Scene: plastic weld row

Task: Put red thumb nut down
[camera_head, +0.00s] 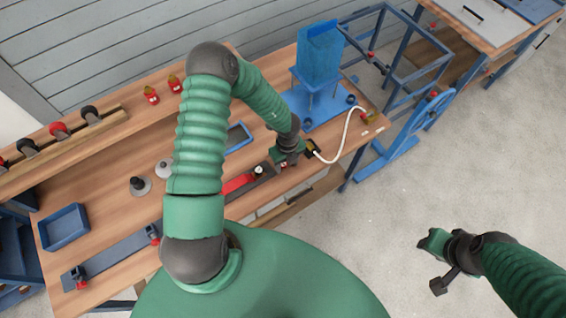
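My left gripper (287,158) reaches down to the front right part of the wooden bench, beside a dark fixture. Its fingers are small and dark here, so I cannot tell whether they are open or shut. A tiny red spot shows at its fingertips; I cannot tell whether this is the red thumb nut or whether it is held. A red part (238,184) lies on a dark bar left of the gripper, partly hidden by my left arm. My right gripper (437,264) hangs over the grey floor at the lower right, away from the bench; its opening is unclear.
Bare wood (105,195) lies between the tray and rack.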

